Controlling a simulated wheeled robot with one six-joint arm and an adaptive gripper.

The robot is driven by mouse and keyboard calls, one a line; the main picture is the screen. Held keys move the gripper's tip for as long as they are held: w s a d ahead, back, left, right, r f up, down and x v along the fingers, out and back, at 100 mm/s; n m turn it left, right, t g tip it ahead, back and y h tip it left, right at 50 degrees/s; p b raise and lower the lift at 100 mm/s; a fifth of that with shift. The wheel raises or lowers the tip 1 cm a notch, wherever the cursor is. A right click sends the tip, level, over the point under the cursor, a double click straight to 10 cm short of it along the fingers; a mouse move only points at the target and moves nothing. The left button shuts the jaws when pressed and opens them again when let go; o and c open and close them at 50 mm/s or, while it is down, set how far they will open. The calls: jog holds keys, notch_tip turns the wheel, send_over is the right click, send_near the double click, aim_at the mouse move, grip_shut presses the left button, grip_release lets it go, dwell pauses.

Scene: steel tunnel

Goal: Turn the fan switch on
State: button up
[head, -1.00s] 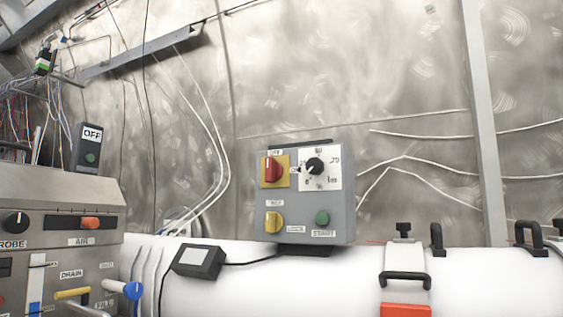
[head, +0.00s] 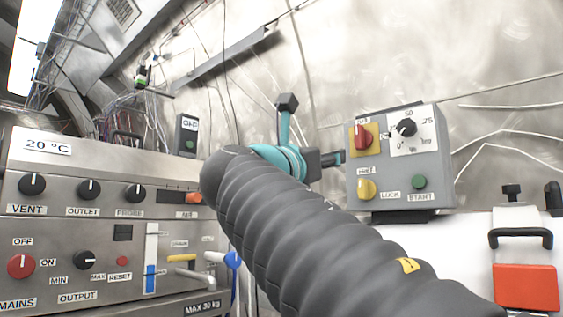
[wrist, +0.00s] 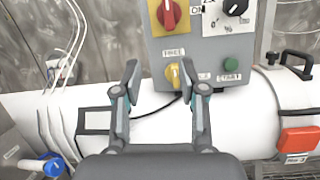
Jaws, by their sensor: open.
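A grey control box (head: 437,165) stands on a white pipe at the right in the head view. It bears a red knob (head: 363,137) on a yellow plate, a black dial (head: 406,127), a yellow knob (head: 366,190) and a green START button (head: 418,182). No label reading "fan" is legible. My gripper (head: 335,158) is at the box's left side, partly hidden behind my arm. In the wrist view my gripper (wrist: 160,75) is open and empty. The yellow knob (wrist: 172,76) appears between its fingers, near the right one; the red knob (wrist: 168,14) is above.
A steel panel (head: 100,215) with several knobs and levers stands at the left. A small OFF box (head: 187,135) is behind it. An orange-red block (head: 527,288) and black handle (head: 520,236) are at the right.

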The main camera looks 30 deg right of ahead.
aim_at(356, 127)
jog(key=shift+n+g+h, duration=0.3)
jog(key=shift+h, duration=0.5)
jog(key=r+x, duration=0.1)
jog(key=x, duration=0.3)
jog(key=s+r+p+x, duration=0.1)
jog(key=x, duration=0.4)
jog(key=r+p+x, duration=0.1)
jog(key=x, duration=0.4)
jog(key=shift+s+a, duration=0.1)
jog(key=shift+a, duration=0.15)
grip_shut()
